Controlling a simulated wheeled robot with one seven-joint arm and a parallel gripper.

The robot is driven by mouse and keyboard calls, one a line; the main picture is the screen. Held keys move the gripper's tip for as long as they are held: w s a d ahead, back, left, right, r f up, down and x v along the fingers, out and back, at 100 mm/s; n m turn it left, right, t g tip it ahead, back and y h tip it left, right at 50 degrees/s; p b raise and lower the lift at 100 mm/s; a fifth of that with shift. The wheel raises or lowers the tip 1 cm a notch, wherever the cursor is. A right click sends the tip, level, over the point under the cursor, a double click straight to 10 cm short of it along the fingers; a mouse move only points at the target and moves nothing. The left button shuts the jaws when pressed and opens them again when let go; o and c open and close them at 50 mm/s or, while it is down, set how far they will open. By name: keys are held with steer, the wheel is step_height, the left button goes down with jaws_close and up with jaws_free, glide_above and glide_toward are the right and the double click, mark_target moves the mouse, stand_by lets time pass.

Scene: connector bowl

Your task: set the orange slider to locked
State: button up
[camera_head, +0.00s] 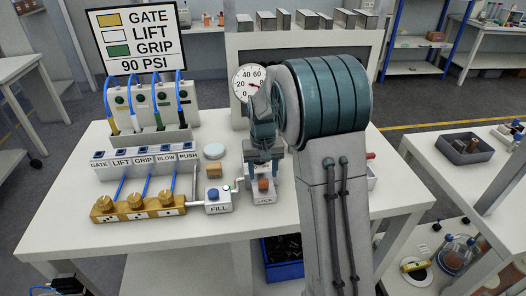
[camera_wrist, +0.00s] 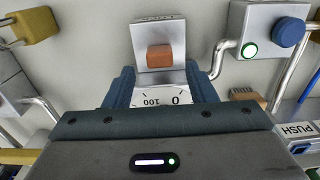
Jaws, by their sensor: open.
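The orange slider (camera_head: 263,184) is a small block on the grey unit marked LOCK (camera_head: 264,198), at the front middle of the white table. In the wrist view the orange slider (camera_wrist: 160,57) sits on the face of its grey housing (camera_wrist: 157,28), centred between my fingers. My gripper (camera_head: 262,160) hangs above and behind the slider, pointing down. In the wrist view my gripper (camera_wrist: 159,78) is open, with one blue finger on each side and nothing held. The fingers appear apart from the slider. Its set position cannot be read.
The FILL box (camera_head: 218,202) with a blue knob stands just left of LOCK. Brass valves (camera_head: 137,206) and a row of labelled switches (camera_head: 145,158) are further left. A pressure gauge (camera_head: 243,82) stands behind my gripper. The table's front left (camera_head: 80,240) is clear.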

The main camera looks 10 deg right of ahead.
step_height(320, 180, up, 11)
steer(key=shift+f, duration=0.15)
stand_by(0.4)
steer(key=s+f+t, duration=0.1)
steer(key=s+t, duration=0.2)
steer(key=s, duration=2.3)
steer(key=shift+d+f+n, duration=0.25)
steer(key=shift+n, duration=0.15)
stand_by(0.6)
